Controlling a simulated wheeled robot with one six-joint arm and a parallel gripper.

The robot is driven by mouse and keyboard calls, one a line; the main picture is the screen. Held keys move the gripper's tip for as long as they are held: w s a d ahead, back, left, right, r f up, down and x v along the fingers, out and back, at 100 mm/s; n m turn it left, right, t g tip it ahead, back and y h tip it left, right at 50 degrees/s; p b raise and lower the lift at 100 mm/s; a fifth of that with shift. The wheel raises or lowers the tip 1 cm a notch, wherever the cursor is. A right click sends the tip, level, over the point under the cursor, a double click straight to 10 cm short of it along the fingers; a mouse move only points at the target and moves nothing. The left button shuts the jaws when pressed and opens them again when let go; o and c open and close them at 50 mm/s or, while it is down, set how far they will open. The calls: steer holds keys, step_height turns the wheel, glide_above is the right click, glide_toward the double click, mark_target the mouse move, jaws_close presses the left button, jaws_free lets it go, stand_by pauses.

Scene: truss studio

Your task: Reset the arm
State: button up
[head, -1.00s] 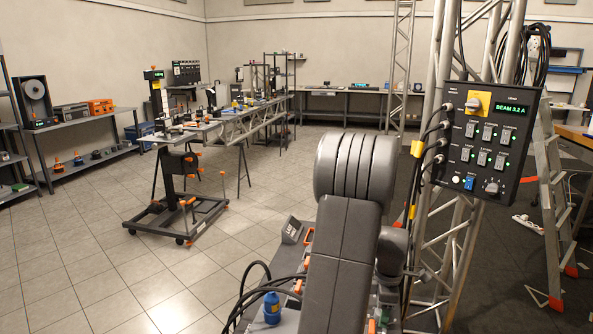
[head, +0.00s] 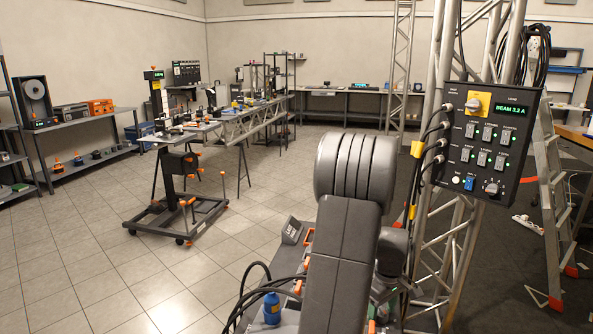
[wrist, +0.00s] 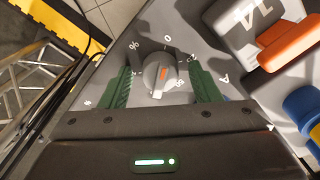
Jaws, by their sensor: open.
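In the wrist view my gripper (wrist: 160,88) has its two green fingers spread apart, with a visible gap between them. A grey rotary knob (wrist: 160,73) with an orange mark shows between the fingers, on a dark panel with white numbers and letters around the knob. I cannot tell how far the fingertips are above the panel. Nothing is held.
In the head view a control box (head: 483,144) reading "BEAM 3.2 A" hangs on a truss (head: 455,250) at right. A blue bottle (head: 271,308) and black cables stand low, left of my arm. A wheeled stand (head: 178,215) is at left. Open tiled floor (head: 75,255) lies left.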

steer(key=m, duration=0.4)
steer(key=shift+m, duration=1.5)
